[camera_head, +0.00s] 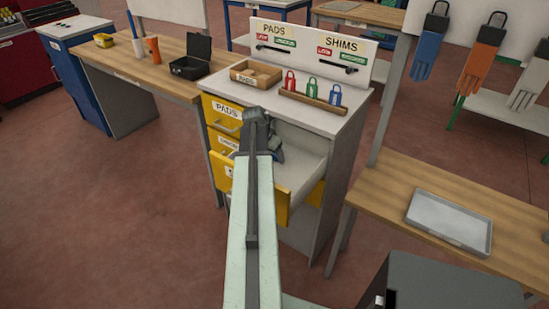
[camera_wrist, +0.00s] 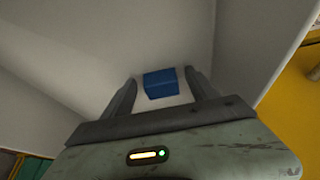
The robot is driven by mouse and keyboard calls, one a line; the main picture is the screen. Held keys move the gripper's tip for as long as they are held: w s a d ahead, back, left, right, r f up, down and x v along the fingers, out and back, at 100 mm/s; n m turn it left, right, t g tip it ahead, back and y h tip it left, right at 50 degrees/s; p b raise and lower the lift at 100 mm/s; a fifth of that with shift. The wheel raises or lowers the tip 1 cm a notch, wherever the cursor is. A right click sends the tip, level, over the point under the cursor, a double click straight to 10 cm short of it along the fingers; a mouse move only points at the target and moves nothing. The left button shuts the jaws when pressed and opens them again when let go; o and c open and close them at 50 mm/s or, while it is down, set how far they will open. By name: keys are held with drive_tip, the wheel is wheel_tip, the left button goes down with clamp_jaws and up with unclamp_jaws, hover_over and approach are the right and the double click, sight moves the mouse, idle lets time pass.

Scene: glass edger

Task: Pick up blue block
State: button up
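The blue block (camera_wrist: 161,83) lies on the pale inner floor of the open drawer (camera_wrist: 235,50), near its far end in the wrist view. My gripper (camera_wrist: 160,80) is open, with one finger to the left and one to the right of the block. Small gaps show between the block and both fingers, and I cannot tell how far above it they are. In the head view the open drawer (camera_head: 301,165) juts out of the cabinet, with my arm reaching over it. The block is hidden there.
The drawer's walls rise close around my gripper. The white cabinet top (camera_head: 330,118) holds a wooden box (camera_head: 256,74) and a rack with red, green and blue padlocks (camera_head: 311,88). A wooden table with a grey tray (camera_head: 449,222) stands at right. Red floor is clear at left.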

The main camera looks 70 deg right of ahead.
drive_tip(key=c, duration=1.2)
wheel_tip(320, 180, up, 10)
drive_tip(key=p, duration=1)
drive_tip(key=shift+r, duration=0.15)
